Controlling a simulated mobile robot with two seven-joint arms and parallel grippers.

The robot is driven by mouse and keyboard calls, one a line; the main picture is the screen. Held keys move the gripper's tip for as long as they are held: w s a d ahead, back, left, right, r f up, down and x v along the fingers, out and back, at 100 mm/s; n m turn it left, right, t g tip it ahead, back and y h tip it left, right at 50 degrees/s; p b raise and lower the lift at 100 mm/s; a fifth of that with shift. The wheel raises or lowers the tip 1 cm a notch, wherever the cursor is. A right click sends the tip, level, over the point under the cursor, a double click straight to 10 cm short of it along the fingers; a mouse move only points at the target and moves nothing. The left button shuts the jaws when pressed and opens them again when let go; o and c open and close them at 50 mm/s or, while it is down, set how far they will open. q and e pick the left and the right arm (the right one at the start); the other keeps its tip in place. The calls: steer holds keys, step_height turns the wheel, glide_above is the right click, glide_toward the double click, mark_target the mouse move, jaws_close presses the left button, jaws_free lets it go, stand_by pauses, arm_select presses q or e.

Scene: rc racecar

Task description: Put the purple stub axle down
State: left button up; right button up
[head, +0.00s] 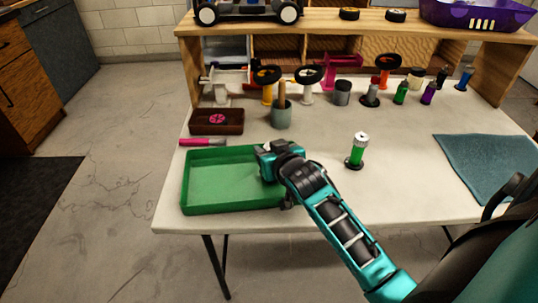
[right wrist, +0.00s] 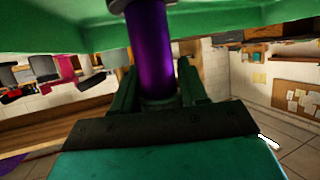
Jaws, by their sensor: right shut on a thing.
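My right gripper (head: 266,163) is low over the right part of the green tray (head: 200,206). In the right wrist view it (right wrist: 157,88) is shut on the purple stub axle (right wrist: 149,45), a shiny purple cylinder between its fingers. The axle's far end reaches the green tray wall or floor (right wrist: 45,38) in that view; I cannot tell whether they touch. In the head view my gripper and arm hide the axle. My left gripper is not in view.
A pink-handled brush (head: 203,142) and a brown box (head: 216,122) lie behind the tray. A grey-green cup (head: 281,115) and several small parts line the back. A teal cloth (head: 490,165) lies at right.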

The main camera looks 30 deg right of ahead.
steer(key=shift+f, duration=0.35)
steer(key=shift+f, duration=0.1)
steer(key=o, duration=1.1)
steer(key=shift+s+r, duration=0.2)
arm_select(q)
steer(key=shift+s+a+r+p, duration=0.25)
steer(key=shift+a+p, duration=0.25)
steer(key=shift+p, duration=0.45)
arm_select(e)
steer(key=v, duration=1.1)
steer(key=shift+s+r, duration=0.15)
steer(key=shift+s, duration=0.15)
